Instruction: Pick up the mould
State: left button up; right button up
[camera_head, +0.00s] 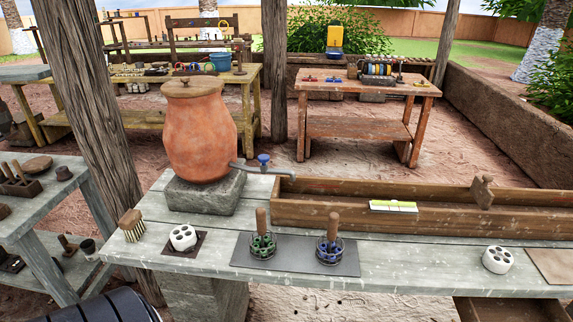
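I cannot tell for certain which thing is the mould. Two round tools with upright wooden handles, one with a green base (262,245) and one with a blue base (329,250), stand on a dark grey mat (295,262) on the near workbench. A white cylinder with dark holes (183,238) sits on a small dark square to their left. A similar white cylinder (497,260) stands at the right, beside a tan square (551,265). Neither of my grippers shows in the head view, and nothing is seen held.
A large clay pot (200,135) on a stone block (205,195), with a blue-handled tap (264,160), stands behind. A long wooden trough (330,210) lines the bench's back right. Bare planks (425,265) lie right of the mat.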

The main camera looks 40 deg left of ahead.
aim_at(183, 238)
jog(key=u, duration=2.15)
jog(key=i+j, duration=0.1)
jog(key=j+z, duration=0.05)
